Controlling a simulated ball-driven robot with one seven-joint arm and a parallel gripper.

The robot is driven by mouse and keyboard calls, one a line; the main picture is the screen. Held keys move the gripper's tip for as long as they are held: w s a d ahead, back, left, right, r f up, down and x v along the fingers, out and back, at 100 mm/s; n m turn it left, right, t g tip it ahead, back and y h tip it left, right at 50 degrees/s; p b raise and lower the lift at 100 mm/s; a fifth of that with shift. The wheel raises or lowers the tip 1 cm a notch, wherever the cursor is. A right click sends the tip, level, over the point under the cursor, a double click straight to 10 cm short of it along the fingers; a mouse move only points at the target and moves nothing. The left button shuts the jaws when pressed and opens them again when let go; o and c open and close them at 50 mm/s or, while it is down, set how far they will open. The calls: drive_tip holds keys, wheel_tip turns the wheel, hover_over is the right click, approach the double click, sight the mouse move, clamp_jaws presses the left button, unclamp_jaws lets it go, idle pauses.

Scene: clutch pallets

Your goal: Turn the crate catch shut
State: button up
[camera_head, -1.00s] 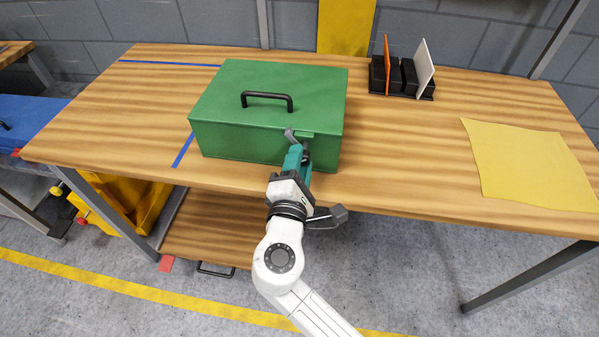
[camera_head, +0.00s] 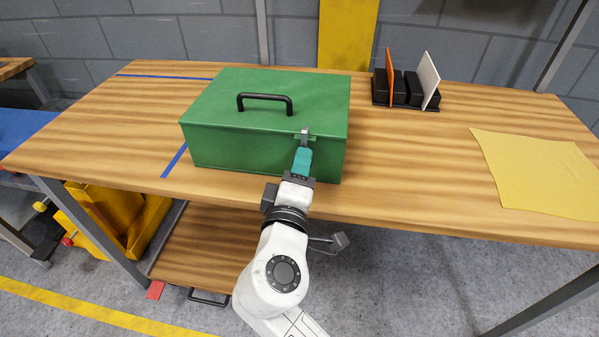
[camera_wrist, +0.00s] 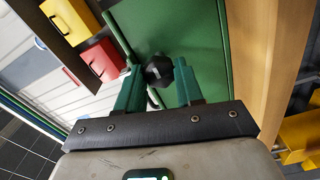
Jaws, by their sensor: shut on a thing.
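The green crate (camera_head: 230,145) stands on the wooden table with its lid down and its black handle (camera_head: 265,101) on top. Its grey catch (camera_head: 305,133) is on the front face, right of centre, and points upright at the lid edge. My gripper (camera_head: 303,150) is at the crate's front, shut on the catch. In the wrist view its two teal fingers (camera_wrist: 160,82) are on either side of the dark catch knob (camera_wrist: 158,69), in front of the green crate wall (camera_wrist: 195,35). The fingers hide the catch's lower part in the head view.
A black rack (camera_head: 405,103) with an orange and a white panel stands at the back right. A yellow cloth (camera_head: 540,172) lies on the right of the table. Blue tape (camera_head: 175,161) marks the tabletop beside the crate. The tabletop between crate and cloth is clear.

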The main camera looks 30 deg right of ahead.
drive_tip(key=shift+f, duration=0.1)
idle(0.3)
drive_tip(key=o, duration=1)
drive_tip(key=shift+o, duration=0.2)
drive_tip(key=v, duration=1)
drive_tip(key=shift+s+a, duration=0.2)
drive_tip(key=shift+s, duration=0.15)
